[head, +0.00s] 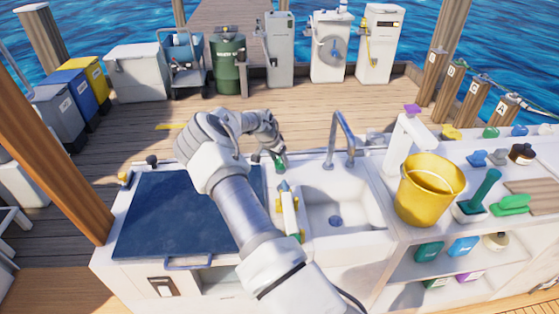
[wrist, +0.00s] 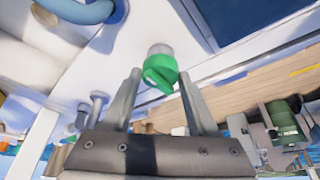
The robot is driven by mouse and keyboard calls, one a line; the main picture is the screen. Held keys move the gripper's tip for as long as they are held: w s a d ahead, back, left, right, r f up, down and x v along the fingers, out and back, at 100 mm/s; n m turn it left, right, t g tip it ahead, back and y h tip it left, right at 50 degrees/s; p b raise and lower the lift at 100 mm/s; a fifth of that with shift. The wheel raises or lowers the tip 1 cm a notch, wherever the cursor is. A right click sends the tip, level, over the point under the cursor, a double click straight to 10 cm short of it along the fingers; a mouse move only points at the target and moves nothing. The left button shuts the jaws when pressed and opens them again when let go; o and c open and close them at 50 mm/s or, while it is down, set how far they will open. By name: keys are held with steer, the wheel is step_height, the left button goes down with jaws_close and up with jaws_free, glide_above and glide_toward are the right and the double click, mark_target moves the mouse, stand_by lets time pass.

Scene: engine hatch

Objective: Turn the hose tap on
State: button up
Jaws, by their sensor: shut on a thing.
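The hose tap has a green handle (wrist: 160,72) on a short grey round stem, on the white counter. In the head view the green handle (head: 281,166) shows at the counter's back edge, left of the sink, partly hidden by my gripper. My gripper (head: 272,157) reaches down to it from above and behind. In the wrist view my gripper's fingers (wrist: 160,77) stand on both sides of the green handle, shut on it. The exact contact of the fingertips is hard to see.
A white sink (head: 345,215) with a curved metal faucet (head: 341,140) is to the right of the tap. A dark blue hatch (head: 165,220) lies to the left. A yellow bucket (head: 428,195) stands right of the sink.

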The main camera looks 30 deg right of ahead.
steer(key=c, duration=0.3)
steer(key=shift+b, duration=0.3)
steer(key=n+b, duration=0.2)
steer(key=n+t+b, duration=0.1)
steer(key=shift+s+f+n+y+b, duration=0.1)
steer(key=shift+f+n+y+b, duration=0.1)
steer(key=shift+n+y+b, duration=0.15)
steer(key=n+b, duration=0.1)
steer(key=b, duration=0.1)
steer(key=n+t+y+b, duration=0.1)
steer(key=n+b, duration=0.2)
steer(key=n, duration=0.1)
steer(key=shift+s+d+n+t+y+b, duration=0.1)
steer(key=shift+d+n+t+y+b, duration=0.15)
steer(key=shift+t+y+b, duration=0.15)
steer(key=n+b, duration=0.1)
steer(key=n, duration=0.1)
steer(key=n+y+b, duration=0.1)
steer(key=n, duration=0.1)
steer(key=shift+r+n+y+b, duration=0.15)
steer(key=shift+n+y+b, duration=0.1)
steer(key=shift+n+b, duration=0.1)
steer(key=shift+d+n+y, duration=0.1)
steer(key=shift+n+y, duration=0.7)
steer(key=shift+n, duration=1.25)
steer(key=shift+s, duration=0.1)
